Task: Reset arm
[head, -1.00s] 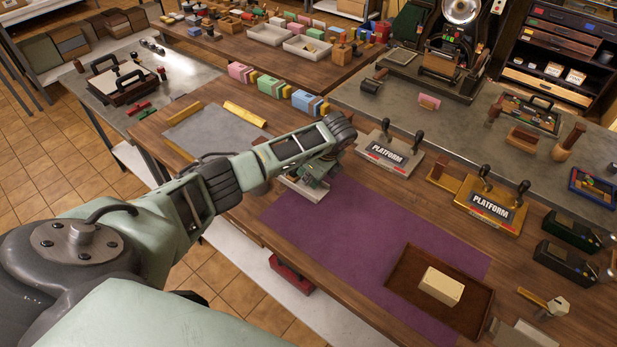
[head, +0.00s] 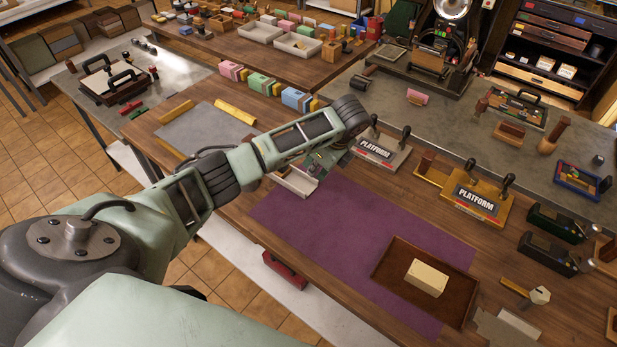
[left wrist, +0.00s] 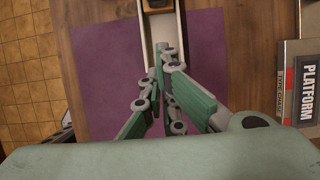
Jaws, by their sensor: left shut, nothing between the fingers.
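My left arm reaches in from the left over the wooden table. My left gripper (head: 324,162) is shut and empty, near a narrow pale tray (head: 297,183) at the far-left end of the purple mat (head: 350,225). In the left wrist view the green fingers (left wrist: 166,56) are together, and the pale tray (left wrist: 146,45) lies below and beyond them. A dark thing with a yellowish part sits in the tray's far end. Whether the fingers touch the tray is not clear. My right gripper is not in view.
Two platform blocks with black-knobbed handles, one grey (head: 381,153) and one gold (head: 477,201), stand right of the mat. A brown tray (head: 391,267) with a cream block (head: 426,278) lies on the mat's near right part. The mat's middle is clear.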

